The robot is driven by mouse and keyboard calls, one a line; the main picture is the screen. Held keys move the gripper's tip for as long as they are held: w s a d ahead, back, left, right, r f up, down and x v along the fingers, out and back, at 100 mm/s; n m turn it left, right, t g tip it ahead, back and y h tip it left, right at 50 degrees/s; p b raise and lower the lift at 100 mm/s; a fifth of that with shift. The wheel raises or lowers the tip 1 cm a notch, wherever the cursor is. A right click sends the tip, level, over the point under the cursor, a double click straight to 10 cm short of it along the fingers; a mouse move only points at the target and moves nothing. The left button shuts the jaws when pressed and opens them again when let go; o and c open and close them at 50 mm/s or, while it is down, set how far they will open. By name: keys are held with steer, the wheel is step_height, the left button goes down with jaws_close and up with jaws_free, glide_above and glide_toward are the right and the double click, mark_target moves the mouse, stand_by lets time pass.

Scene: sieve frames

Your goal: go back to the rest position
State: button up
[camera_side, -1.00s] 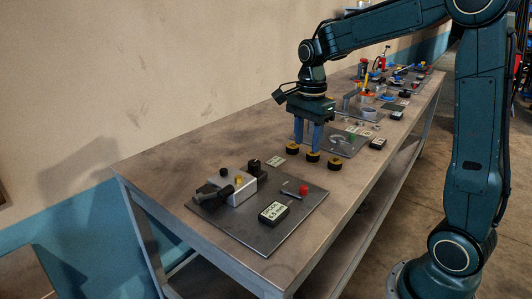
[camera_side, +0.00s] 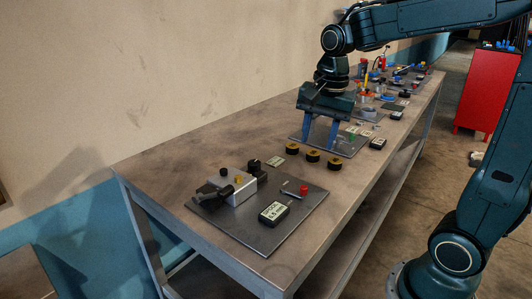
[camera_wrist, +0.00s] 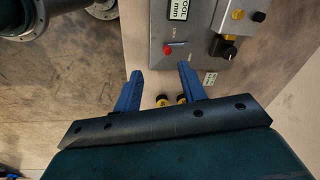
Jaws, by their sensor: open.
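My gripper (camera_side: 320,143) is open and empty, with its blue fingers apart and pointing down over the bench. In the side view it appears above the near part of a grey plate (camera_side: 349,148), behind the row of black and yellow round pieces (camera_side: 312,156). In the wrist view the two blue fingertips (camera_wrist: 160,71) are spread with nothing gripped between them. Two of the round pieces (camera_wrist: 162,101) show between the fingers there, and part of that row is hidden by the gripper body.
A near plate (camera_side: 285,236) carries a silver box (camera_side: 236,190), a red knob (camera_side: 304,190) and a labelled display (camera_side: 273,213). Several small fixtures and tools stand farther along the bench (camera_side: 165,165). A red cabinet (camera_side: 488,92) stands on the floor at the right.

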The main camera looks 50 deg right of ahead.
steer(key=s+a+n+t, duration=0.4)
steer(key=s+a+n, duration=0.2)
steer(key=s+n, duration=0.7)
steer(key=shift+s+a+r+n, duration=0.2)
steer(key=shift+s+n, duration=0.2)
steer(key=shift+n, duration=0.4)
